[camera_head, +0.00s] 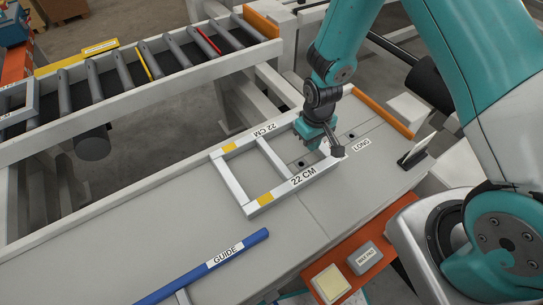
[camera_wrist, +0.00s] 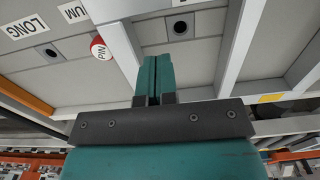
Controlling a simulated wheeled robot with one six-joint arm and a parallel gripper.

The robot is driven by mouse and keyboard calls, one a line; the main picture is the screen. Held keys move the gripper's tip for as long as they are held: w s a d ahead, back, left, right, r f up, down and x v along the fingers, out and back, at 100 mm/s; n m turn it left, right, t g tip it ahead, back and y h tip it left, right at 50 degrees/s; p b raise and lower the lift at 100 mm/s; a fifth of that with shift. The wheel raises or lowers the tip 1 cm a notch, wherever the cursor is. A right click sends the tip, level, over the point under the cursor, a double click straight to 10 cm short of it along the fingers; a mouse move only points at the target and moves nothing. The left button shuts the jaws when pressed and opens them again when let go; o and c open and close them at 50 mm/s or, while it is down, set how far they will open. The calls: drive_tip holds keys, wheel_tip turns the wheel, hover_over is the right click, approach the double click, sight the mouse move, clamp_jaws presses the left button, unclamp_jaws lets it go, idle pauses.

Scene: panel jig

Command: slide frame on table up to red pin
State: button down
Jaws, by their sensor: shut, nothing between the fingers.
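The white frame (camera_head: 230,180) with yellow patches and 22 CM labels lies flat on the grey table (camera_head: 130,230). Its bars also show in the wrist view (camera_wrist: 233,45). The red pin (camera_wrist: 100,47) with a white PIN top stands just outside the frame's end bar (camera_wrist: 120,50). They look very close, but I cannot tell whether they touch. My gripper (camera_wrist: 155,60) is shut and empty, pointing down inside the frame opening near that bar. It also shows at the frame's right end in the head view (camera_head: 314,131), where I cannot make out the pin.
A blue GUIDE bar (camera_head: 208,263) lies along the table's near side. Dark holes (camera_wrist: 180,27) dot the table, one inside the frame. An orange strip (camera_head: 382,112) edges the right end. A roller conveyor (camera_head: 120,70) runs behind. An orange tray (camera_head: 320,265) sits in front.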

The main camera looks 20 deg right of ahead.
wheel_tip(320, 180, up, 5)
drive_tip(key=p, duration=0.3)
idle(0.5)
drive_tip(key=s+a+r+y, duration=0.1)
drive_tip(key=a+r, duration=0.3)
drive_tip(key=r, duration=0.6)
drive_tip(key=s+a+r+n+y+b, duration=0.2)
drive_tip(key=s+a+r+n+y, duration=0.1)
drive_tip(key=s+r, duration=1.5)
drive_tip(key=shift+s+a+r, duration=0.3)
drive_tip(key=shift+s+a, duration=0.05)
drive_tip(key=shift+a, duration=0.05)
